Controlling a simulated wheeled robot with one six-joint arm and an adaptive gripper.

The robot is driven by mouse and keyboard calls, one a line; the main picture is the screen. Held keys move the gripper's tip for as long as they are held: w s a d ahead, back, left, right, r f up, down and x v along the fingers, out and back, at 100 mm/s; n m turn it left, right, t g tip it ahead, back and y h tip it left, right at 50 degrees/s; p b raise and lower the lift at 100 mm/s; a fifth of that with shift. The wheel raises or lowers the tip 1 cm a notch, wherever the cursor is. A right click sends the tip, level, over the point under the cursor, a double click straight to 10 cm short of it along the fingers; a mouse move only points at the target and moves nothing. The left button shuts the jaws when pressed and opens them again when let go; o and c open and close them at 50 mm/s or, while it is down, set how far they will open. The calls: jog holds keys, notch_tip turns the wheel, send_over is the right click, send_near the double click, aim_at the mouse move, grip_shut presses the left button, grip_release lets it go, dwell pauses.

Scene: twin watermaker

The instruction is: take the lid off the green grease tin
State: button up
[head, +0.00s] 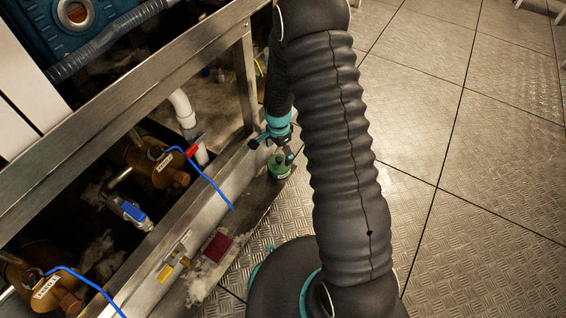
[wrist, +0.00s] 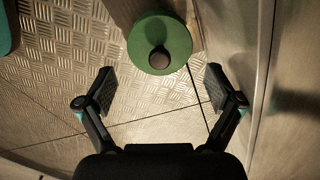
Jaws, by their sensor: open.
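The green grease tin (head: 281,168) stands upright by the foot of the metal frame, partly hidden under my gripper (head: 272,147) in the head view. In the wrist view its round green lid (wrist: 145,38) shows from above, with a dark round knob (wrist: 159,59) on it. The lid appears to be on the tin. My gripper (wrist: 160,80) is open and empty. Its two fingers are spread wide, one left and one right of the knob's line, with the lid beyond the fingertips in the picture. I see no contact with the tin.
The metal frame's low rail (head: 215,200) runs close beside the tin, and a steel wall (wrist: 235,40) stands near my right finger. A dark red pad (head: 217,247) and a yellow-handled tool (head: 165,272) lie nearer. Tread-plate floor (head: 470,190) at the right is clear.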

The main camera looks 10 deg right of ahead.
aim_at(279, 159)
notch_tip(279, 159, down, 4)
jog(key=shift+f, duration=0.2)
jog(key=c, duration=1.8)
jog(key=shift+o, duration=0.2)
